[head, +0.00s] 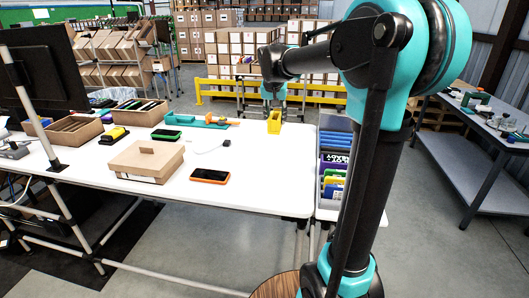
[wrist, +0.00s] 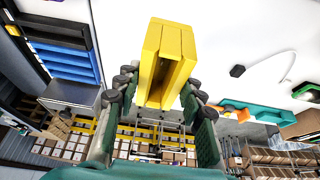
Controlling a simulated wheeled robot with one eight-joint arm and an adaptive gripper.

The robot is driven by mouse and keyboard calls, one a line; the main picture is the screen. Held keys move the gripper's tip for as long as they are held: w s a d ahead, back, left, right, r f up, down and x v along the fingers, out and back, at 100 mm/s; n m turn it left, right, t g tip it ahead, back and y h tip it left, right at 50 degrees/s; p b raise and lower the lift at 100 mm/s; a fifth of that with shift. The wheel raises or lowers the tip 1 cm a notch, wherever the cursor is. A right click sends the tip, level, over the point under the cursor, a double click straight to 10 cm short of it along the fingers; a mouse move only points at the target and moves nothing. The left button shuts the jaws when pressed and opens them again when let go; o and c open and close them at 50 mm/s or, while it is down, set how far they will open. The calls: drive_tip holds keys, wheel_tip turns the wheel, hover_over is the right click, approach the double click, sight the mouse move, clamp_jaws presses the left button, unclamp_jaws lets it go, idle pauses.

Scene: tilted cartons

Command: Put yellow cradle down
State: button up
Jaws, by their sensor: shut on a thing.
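The yellow cradle (head: 274,122) is a small block with a slot, at the back right of the white table (head: 258,190) in the head view. My gripper (head: 274,97) is directly above it, pointing down. In the wrist view the yellow cradle (wrist: 152,62) shows large between the fingertips of my gripper (wrist: 157,88), which is shut on it. The cradle looks upright. I cannot tell whether its base touches the table or is slightly above it.
A brown box (head: 147,161) and an orange-edged phone (head: 210,176) are nearer. A blue compartment rack (head: 336,150) adjoins the table's right edge.

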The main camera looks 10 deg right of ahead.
wheel_tip(320, 180, down, 16)
drive_tip(key=shift+f, duration=0.1)
idle(0.4)
drive_tip(key=o, duration=1.2)
drive_tip(key=shift+o, duration=0.2)
drive_tip(key=v, duration=1.2)
drive_tip(key=shift+s, duration=0.15)
